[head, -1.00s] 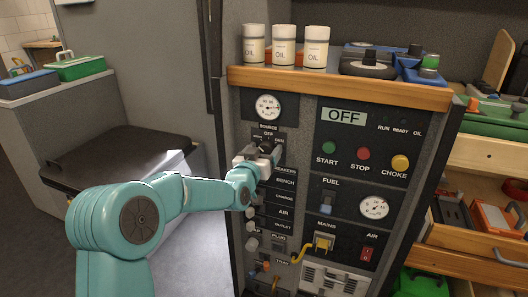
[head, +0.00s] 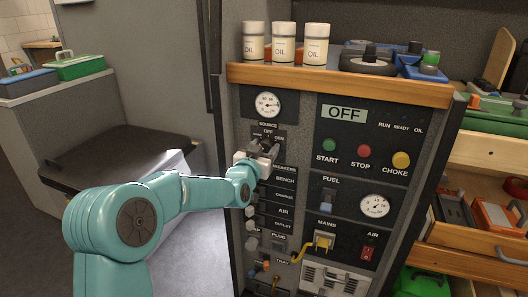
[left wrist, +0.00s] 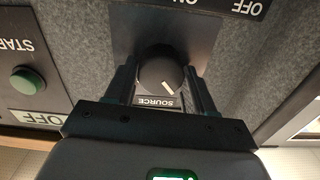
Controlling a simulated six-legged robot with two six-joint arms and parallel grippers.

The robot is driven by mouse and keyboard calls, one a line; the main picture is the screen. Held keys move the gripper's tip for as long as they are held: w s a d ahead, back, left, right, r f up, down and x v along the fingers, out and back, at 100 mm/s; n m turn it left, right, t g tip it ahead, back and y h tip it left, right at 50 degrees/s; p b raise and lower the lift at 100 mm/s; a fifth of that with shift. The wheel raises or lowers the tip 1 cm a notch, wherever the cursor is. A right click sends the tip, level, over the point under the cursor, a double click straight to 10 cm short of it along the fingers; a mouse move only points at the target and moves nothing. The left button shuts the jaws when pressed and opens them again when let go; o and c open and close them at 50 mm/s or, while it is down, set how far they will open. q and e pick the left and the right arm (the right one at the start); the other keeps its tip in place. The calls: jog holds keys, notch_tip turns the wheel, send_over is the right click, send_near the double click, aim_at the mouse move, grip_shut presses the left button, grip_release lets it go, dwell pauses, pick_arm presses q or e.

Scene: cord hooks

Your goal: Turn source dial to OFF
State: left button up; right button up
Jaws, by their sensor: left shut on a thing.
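The source dial (left wrist: 160,74) is a round black knob with a short white pointer line, on a dark plate with a SOURCE label, which appears upside down in the left wrist view. The line slants toward the lower right there. My left gripper (head: 267,148) is at the dial on the upper left of the panel, below the OFF label. Its dark fingers (left wrist: 162,82) stand on both sides of the knob, shut on it. In the head view the gripper hides most of the dial. My right gripper is not in view.
The generator panel (head: 345,150) has a display reading OFF, START, STOP and CHOKE buttons, gauges and a row of breakers below the dial. Oil bottles (head: 284,42) stand on its wooden top. A yellow plug (head: 323,243) sits low on the panel.

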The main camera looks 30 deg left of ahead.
pick_arm(q)
jog(key=m+b, duration=0.1)
jog(key=m, duration=0.2)
jog(key=shift+d+f, duration=0.1)
jog(key=shift+f, duration=0.05)
jog(key=m, duration=0.4)
jog(key=shift+m+b, duration=0.3)
jog(key=shift+b, duration=0.1)
jog(key=shift+m, duration=0.3)
jog(key=o, duration=0.9)
jog(key=shift+o, duration=0.2)
jog(key=p+v, duration=0.1)
jog(key=v, duration=1.5)
jog(key=shift+s, duration=0.2)
